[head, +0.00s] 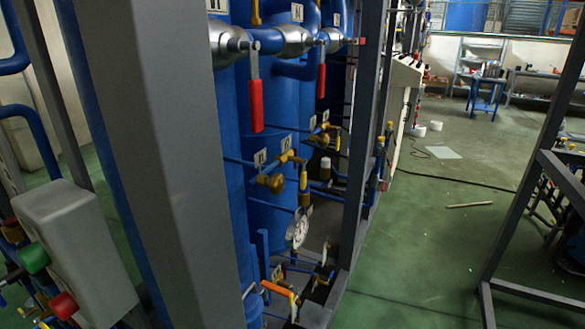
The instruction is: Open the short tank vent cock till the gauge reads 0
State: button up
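My gripper is not in view. Blue tanks (228,190) stand behind a grey post, and their lower ends are partly hidden. I cannot tell which is the short tank. A brass cock (272,182) with a yellow handle sits on a thin blue pipe at mid height. A second, similar brass cock (320,140) is farther back. A round white-faced gauge (298,228) hangs below a yellow-handled fitting (304,180). It is seen at a slant and its reading is too small to tell. An orange lever (277,290) is low near the floor. I cannot tell which cock is the vent cock.
A wide grey post (165,130) blocks the left foreground. A grey control box (75,245) with green and red buttons is at left. Red-handled valves (256,105) hang above. Green floor (420,240) is open at right, with a dark cable and a metal frame (530,210).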

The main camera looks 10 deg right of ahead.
aim_at(303, 174)
jog(key=i+l, duration=0.9)
jog(key=i+j+u, duration=0.05)
